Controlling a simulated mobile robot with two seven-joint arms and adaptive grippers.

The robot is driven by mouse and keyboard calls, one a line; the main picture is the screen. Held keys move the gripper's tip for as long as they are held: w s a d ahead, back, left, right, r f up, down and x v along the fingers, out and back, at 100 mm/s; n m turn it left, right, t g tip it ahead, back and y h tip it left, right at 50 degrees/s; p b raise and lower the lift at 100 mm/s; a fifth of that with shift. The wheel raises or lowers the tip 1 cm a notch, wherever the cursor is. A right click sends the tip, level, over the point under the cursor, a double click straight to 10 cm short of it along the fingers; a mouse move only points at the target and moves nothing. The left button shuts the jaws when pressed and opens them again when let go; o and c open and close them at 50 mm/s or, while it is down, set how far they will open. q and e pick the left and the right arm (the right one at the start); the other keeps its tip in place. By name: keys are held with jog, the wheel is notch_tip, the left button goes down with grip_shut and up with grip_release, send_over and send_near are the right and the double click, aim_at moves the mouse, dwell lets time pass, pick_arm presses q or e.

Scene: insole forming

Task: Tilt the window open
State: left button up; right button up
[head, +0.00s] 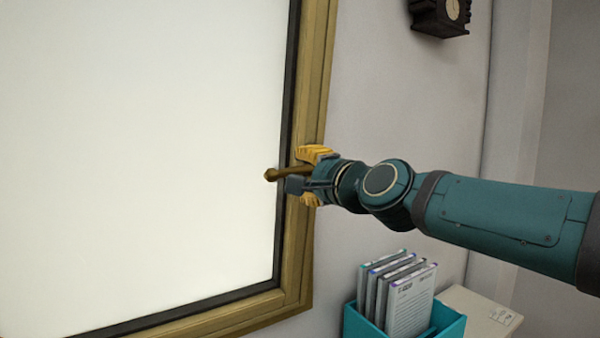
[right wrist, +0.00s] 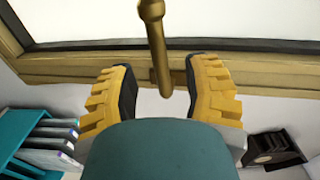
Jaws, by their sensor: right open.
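The window (head: 140,150) is a large white pane in a wooden frame (head: 300,245), filling the left of the head view. Its brass handle (head: 276,174) sits on the right side of the frame and points left across the pane edge. My right gripper (head: 308,177) is at the handle, with its yellow fingers above and below it. In the right wrist view the handle (right wrist: 155,40) runs between the two open fingers (right wrist: 163,82), with gaps on both sides. The window looks closed against its frame. My left gripper is not in view.
A teal file holder (head: 445,322) with several booklets (head: 408,298) stands below my right arm, beside a pale surface (head: 480,308). The wall between is clear.

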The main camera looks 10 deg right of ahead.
jog(key=v, duration=0.7)
jog(key=shift+s, duration=0.4)
jog(key=shift+d, duration=0.15)
jog(key=w+a+f+n+g+h, duration=0.15)
jog(key=w+f, duration=0.25)
jog(key=f, duration=0.7)
jog(key=w+a+f+n+g, duration=0.1)
jog(key=w+f+n+g, duration=0.15)
jog(key=f, duration=0.85)
notch_tip(320, 180, down, 17)
jog(key=a+n+g, duration=0.1)
jog(key=n+g, duration=0.1)
jog(key=g, duration=0.2)
jog(key=s+a+f+n+g, duration=0.1)
jog(key=s+f+n+g, duration=0.2)
jog(key=s+f, duration=0.8)
jog(key=s+a+f+n+g, duration=0.1)
jog(key=s+f+g, duration=0.3)
jog(key=s+f, duration=0.7)
notch_tip(320, 180, down, 6)
jog(key=shift+a+r+n, duration=0.15)
jog(key=shift+a+n, duration=0.1)
jog(key=shift+n, duration=0.65)
